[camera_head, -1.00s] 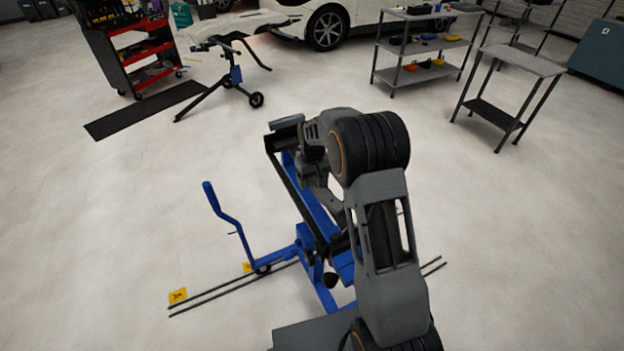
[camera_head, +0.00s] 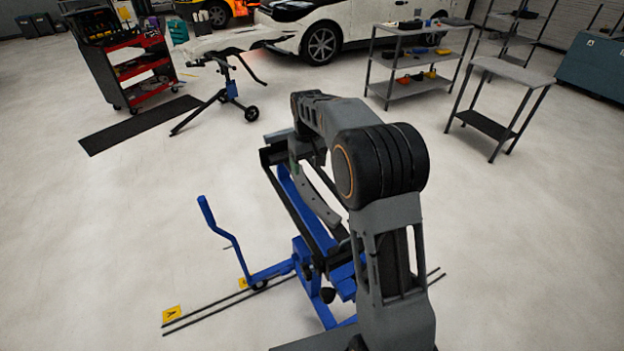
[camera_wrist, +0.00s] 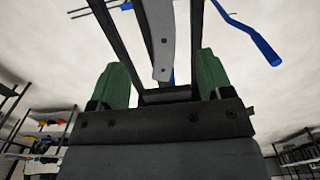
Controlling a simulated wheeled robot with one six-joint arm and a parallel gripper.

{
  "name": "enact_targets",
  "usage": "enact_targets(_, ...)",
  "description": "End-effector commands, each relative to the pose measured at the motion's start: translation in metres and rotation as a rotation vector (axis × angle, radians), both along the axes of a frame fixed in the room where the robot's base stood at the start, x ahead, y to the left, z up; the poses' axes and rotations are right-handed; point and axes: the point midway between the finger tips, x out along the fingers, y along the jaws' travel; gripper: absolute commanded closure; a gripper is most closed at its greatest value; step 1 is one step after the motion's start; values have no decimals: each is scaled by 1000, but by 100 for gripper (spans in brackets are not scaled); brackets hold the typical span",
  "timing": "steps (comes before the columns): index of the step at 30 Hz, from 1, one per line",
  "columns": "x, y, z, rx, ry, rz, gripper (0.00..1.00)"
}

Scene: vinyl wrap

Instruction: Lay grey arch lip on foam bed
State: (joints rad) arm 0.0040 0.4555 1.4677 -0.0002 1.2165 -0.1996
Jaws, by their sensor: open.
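The grey arch lip (camera_head: 318,196) is a curved grey strip with small holes. It lies lengthwise along the top of a blue stand (camera_head: 303,249) with black rails (camera_head: 287,205). I cannot tell a foam surface apart on the black rails. In the wrist view the lip (camera_wrist: 155,30) runs between two dark bars, its near end above a dark crossbar. My gripper (camera_wrist: 161,66) is open, its green fingers on either side of that end with gaps between. I cannot tell how far the lip is from the fingers in depth. In the head view my arm partly hides the gripper.
A blue crank handle (camera_head: 218,222) sticks up at the stand's left. Floor rails with a yellow marker (camera_head: 172,314) run past its base. A tripod stand (camera_head: 228,88), red tool cart (camera_head: 139,68), shelf (camera_head: 412,89) and small table (camera_head: 511,72) stand farther back.

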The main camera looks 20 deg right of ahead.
Motion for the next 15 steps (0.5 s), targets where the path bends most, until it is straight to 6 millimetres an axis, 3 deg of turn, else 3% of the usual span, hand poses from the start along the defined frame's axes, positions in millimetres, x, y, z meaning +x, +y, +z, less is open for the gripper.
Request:
enact_targets(5, -28, 0, 28, 1, -45, -22, 27)
enact_targets(10, -89, 0, 57, 4, -132, -66, 27)
enact_targets(15, -157, 0, 65, 12, -220, -115, 27)
